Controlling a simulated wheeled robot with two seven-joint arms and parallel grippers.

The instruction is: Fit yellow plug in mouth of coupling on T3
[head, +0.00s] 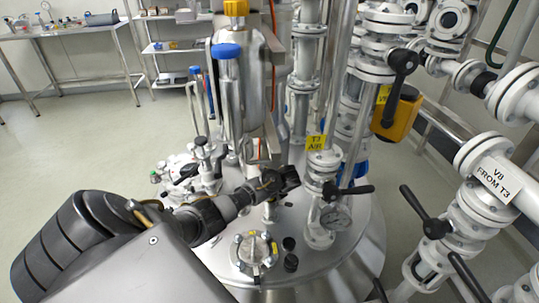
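One arm of mine comes in from the lower left and ends in a dark gripper (287,179), my left one, above the lid of the steel vessel (225,262). Its fingers are small and dark, and I cannot tell whether they are open or hold anything. A yellow-topped fitting (235,8) shows at the top edge, above a steel cylinder; I cannot tell whether it is the yellow plug. A yellow T3 AIR label (315,143) is on the white piping right of the gripper. I cannot clearly make out the coupling's mouth. My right gripper is not in view.
A blue-capped steel fitting (228,52) rises behind my arm. A pressure gauge (335,218) and black-handled valves (349,190) crowd the right side of the lid. A round flanged port (254,251) is in front. White pipes (490,180) stand at right; open floor (90,130) is at left.

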